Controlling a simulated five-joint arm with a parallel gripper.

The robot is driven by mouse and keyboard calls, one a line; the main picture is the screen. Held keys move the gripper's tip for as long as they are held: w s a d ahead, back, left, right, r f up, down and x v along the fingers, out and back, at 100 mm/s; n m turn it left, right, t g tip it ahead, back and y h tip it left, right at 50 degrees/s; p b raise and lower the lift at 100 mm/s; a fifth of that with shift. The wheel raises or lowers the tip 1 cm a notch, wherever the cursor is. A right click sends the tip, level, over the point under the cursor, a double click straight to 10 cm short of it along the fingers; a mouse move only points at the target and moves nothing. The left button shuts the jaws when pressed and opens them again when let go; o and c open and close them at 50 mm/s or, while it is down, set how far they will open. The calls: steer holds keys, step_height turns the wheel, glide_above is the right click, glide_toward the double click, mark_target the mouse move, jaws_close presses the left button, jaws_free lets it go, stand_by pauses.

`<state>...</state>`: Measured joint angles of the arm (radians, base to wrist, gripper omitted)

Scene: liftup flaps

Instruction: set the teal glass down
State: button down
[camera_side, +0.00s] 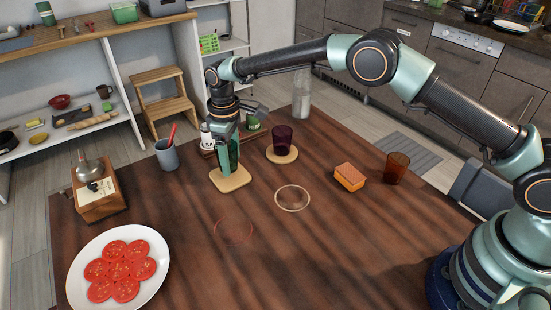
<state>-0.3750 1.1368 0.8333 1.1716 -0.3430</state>
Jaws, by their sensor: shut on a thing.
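My gripper (226,155) points down at the back left of the wooden table, shut on the teal glass (234,153). The glass is upright, with a gripper finger covering its left part. Its base is over the square tan coaster (232,184), very close to it or touching; I cannot tell which.
A dark purple glass (282,138) stands on a round coaster (282,156) to the right. A pale ring (292,208) and a thin red ring (233,243) mark the table in front. An orange sponge (350,177), amber glass (396,168), grey cup (167,156) and tomato plate (82,262) stand around.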

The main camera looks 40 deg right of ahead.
steer(key=shift+f, duration=1.05)
steer(key=shift+f, duration=0.15)
steer(key=shift+c, duration=0.2)
jaws_free()
